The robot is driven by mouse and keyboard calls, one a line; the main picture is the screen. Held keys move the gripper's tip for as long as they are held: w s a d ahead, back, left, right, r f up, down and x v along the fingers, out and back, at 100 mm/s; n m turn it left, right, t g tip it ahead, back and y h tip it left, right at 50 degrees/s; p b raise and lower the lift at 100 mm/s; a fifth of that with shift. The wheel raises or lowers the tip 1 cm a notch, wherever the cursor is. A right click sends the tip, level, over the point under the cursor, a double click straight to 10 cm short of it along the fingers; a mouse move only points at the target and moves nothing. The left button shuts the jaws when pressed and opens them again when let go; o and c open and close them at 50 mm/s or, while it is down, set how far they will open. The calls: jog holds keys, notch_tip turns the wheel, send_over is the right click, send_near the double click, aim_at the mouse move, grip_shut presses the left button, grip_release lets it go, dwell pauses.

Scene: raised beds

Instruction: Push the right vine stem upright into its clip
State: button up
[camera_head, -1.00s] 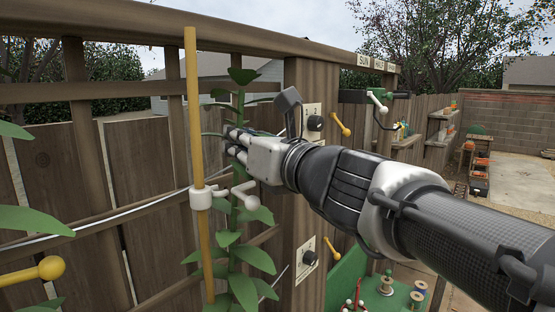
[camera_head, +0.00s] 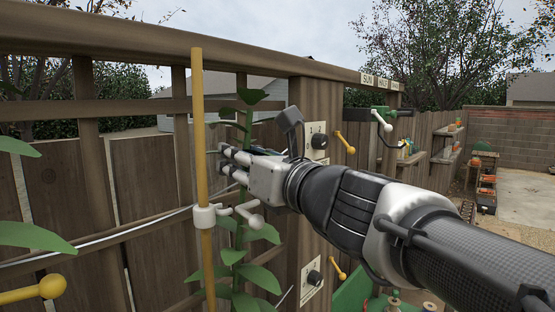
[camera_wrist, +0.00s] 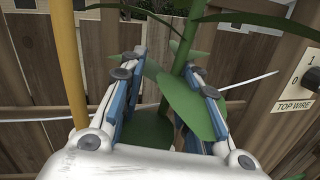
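The right vine stem (camera_head: 246,128) is green and leafy and stands just right of a yellow stake (camera_head: 202,130). A white clip (camera_head: 204,216) sits on the stake, with short arms reaching right in front of the vine's leaves. My gripper (camera_head: 222,162) is above the clip, level with the upper stem. In the wrist view my gripper (camera_wrist: 163,68) has its two blue-padded fingers apart. The stem (camera_wrist: 188,45) runs down near the right finger there, and leaves fill much of the gap. Leaves hide whether the stem touches a finger.
A wooden trellis and fence (camera_head: 150,185) stand behind the vine, with a taut wire crossing. A post to the right carries a "TOP WIRE" dial panel (camera_wrist: 296,104) and yellow knobs (camera_head: 345,142). Another leafy plant (camera_head: 30,235) is at the far left.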

jog(key=v, duration=1.2)
